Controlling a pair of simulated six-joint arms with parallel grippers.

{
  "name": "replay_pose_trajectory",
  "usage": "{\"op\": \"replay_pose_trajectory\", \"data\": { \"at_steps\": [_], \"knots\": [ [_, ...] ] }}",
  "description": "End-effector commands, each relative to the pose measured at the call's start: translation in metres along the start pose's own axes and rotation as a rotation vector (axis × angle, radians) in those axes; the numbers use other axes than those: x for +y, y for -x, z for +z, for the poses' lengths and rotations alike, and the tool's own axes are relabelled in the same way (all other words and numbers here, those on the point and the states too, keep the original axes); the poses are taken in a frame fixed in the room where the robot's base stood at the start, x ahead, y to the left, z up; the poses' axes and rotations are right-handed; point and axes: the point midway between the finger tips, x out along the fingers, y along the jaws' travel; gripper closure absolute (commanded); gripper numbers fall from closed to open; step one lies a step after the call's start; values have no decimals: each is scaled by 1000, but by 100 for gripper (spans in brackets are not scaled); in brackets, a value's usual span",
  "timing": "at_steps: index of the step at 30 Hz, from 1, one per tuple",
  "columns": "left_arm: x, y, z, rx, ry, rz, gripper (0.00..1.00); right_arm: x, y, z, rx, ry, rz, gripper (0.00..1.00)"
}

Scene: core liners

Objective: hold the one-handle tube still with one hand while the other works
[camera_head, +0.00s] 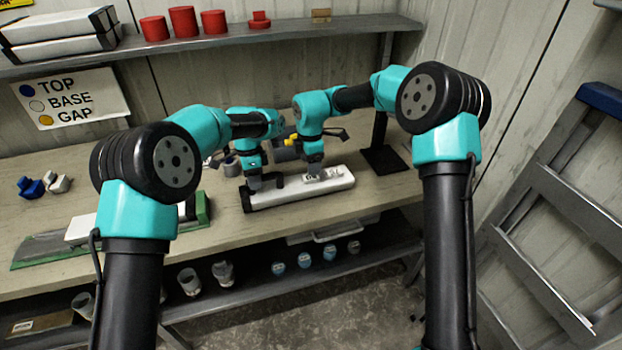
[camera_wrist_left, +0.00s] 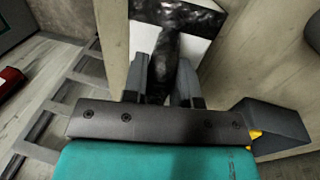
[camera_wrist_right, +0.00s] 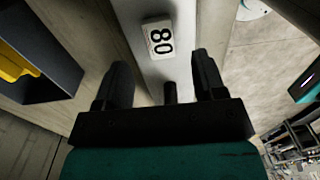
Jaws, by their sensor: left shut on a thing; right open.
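The one-handle tube (camera_head: 320,191) is long and white with a black left end. It lies along the bench near the front edge. My left gripper (camera_head: 254,184) is shut on its black handle (camera_wrist_left: 163,65), near the left end; the left wrist view shows the handle between the fingers, with glossy dark material beyond it. My right gripper (camera_head: 315,174) is open over the right part of the tube. In the right wrist view its fingers (camera_wrist_right: 165,82) are apart, with a short black post (camera_wrist_right: 170,92) between them and a label reading 08 (camera_wrist_right: 160,38) beyond. Contact there cannot be told.
A grey bin (camera_head: 286,153) with something yellow stands behind the tube. A green-edged tray (camera_head: 40,250) lies at the left, with blue and white pieces behind it. A sign (camera_head: 70,98) reads TOP, BASE, GAP. Red cylinders (camera_head: 184,21) stand on the upper shelf; several cups sit below the bench.

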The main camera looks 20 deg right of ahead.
Motion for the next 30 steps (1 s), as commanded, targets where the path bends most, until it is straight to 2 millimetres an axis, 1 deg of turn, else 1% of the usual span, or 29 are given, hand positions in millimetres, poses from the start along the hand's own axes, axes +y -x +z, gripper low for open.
{"op": "replay_pose_trajectory", "data": {
  "at_steps": [1,6,12,17,24,30],
  "knots": [
    [0,-5,0,-3,1,9,100,0,-7,0,0,0,-3,36],
    [0,-5,0,-3,1,9,100,0,-26,1,0,0,-2,36],
    [1,-5,0,-3,1,9,100,0,-42,0,0,0,-1,36],
    [1,-5,0,-3,1,9,100,0,-46,0,0,0,0,36],
    [1,-5,0,-3,1,9,100,0,-47,0,0,0,0,36],
    [1,-5,0,-3,1,9,100,0,-46,0,0,0,0,55]
  ]
}}
